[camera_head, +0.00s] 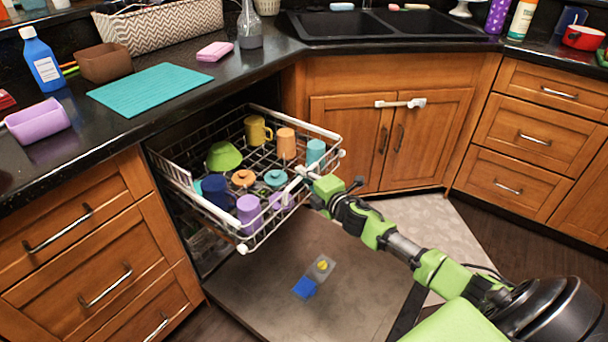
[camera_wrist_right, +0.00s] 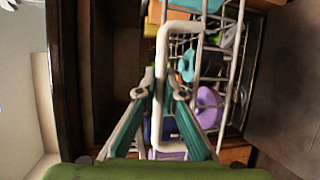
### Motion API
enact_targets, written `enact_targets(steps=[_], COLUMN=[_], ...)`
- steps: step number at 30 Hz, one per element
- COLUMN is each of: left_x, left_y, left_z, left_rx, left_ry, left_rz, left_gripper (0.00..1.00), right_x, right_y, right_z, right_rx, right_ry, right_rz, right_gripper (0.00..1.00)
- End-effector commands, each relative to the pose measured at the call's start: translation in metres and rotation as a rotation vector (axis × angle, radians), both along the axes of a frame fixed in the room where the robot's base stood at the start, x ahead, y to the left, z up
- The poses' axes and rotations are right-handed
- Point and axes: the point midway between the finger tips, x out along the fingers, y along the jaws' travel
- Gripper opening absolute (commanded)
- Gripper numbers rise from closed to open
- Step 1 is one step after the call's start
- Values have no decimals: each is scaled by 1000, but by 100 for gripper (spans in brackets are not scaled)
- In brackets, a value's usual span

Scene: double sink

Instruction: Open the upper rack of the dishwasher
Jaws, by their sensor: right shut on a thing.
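The upper rack (camera_head: 181,180) of the dishwasher is a white wire basket standing out from under the counter, above the lowered dishwasher door (camera_head: 270,289). It holds several cups, a green bowl (camera_head: 224,156) and lidded pieces. My right gripper (camera_head: 307,178) is at the rack's front edge. In the right wrist view the fingers of my right gripper (camera_wrist_right: 160,92) are closed at the white front handle loop (camera_wrist_right: 162,75) of the rack. The exact contact is partly hidden by the fingers. My left gripper shows in neither view.
The black counter carries a teal mat (camera_head: 150,89), a blue bottle (camera_head: 41,60) and a woven basket (camera_head: 160,26). A wooden sink cabinet (camera_head: 350,140) with a white lock stands right of the rack. Open floor lies on the right.

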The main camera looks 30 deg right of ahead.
Motion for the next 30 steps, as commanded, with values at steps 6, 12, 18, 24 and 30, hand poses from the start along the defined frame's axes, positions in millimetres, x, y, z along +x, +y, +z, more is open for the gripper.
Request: enact_targets(steps=[6, 12, 18, 24, 30], left_x=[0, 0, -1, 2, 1], left_y=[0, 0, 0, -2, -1], left_z=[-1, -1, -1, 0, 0], left_rx=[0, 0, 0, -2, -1], left_ry=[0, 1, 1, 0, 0], left_rz=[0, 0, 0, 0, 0], left_gripper=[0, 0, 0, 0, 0], right_x=[0, 0, 0, -2, -23], right_y=[1, 1, 0, 0, 1], right_z=[-1, 0, 0, 0, 2], right_rx=[0, 0, 0, 0, -1], right_ry=[0, 0, 0, 0, 2], right_rz=[2, 2, 1, 0, 2], right_gripper=[0, 24, 26, 26, 26])
